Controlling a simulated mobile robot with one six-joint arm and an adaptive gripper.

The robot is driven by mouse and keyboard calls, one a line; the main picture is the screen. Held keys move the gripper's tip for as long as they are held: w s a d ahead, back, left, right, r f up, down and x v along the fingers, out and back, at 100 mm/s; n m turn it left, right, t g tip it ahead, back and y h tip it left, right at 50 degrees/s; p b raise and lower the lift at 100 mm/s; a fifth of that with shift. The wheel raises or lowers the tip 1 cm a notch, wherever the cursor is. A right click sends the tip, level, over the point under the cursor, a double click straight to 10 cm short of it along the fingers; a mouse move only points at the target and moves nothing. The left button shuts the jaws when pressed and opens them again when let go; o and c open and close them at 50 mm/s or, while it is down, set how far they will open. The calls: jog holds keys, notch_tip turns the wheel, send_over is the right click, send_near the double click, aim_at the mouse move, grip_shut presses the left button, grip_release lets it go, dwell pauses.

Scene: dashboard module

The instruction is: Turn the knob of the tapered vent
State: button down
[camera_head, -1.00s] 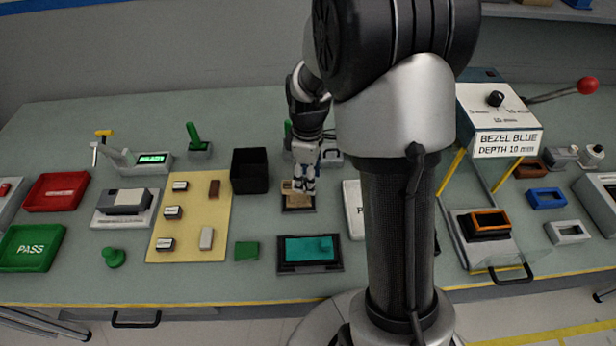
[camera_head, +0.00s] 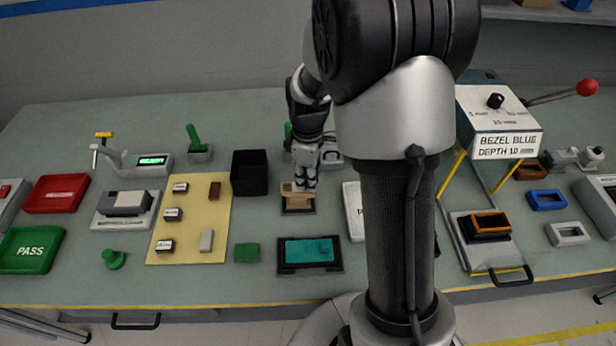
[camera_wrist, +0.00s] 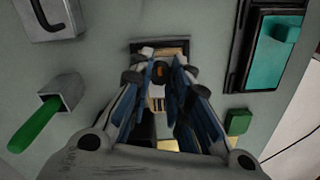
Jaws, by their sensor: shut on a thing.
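The tapered vent (camera_head: 299,202) is a small tan piece in a dark-framed holder in the middle of the bench. In the wrist view the vent (camera_wrist: 172,52) shows just beyond my fingertips, partly covered by them. My gripper (camera_head: 303,186) reaches down over the vent from behind. In the wrist view the gripper (camera_wrist: 160,74) has its blue fingers closed together, with a small orange-brown bit between the tips. It is shut on the vent's knob, which is mostly hidden by the fingers, so its angle cannot be read.
A black bin (camera_head: 249,172) stands close left of the vent. A teal part in a dark tray (camera_head: 282,268) lies in front, beside a green block (camera_head: 246,252). A green-handled lever (camera_wrist: 40,124) shows in the wrist view. A white plate (camera_head: 352,210) lies to the right.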

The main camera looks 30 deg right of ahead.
jog(key=m+p, duration=0.2)
jog(key=m, duration=0.2)
jog(key=shift+r, duration=0.1)
jog(key=m+p, duration=0.1)
jog(key=m, duration=0.4)
jog(key=shift+p, duration=0.3)
jog(key=m+p, duration=0.1)
jog(key=m, duration=0.3)
jog(key=shift+m, duration=0.3)
jog(key=shift+m+p, duration=0.45)
jog(key=shift+m, duration=1.45)
jog(key=c, duration=1.5)
grip_release()
jog(key=shift+o, duration=0.2)
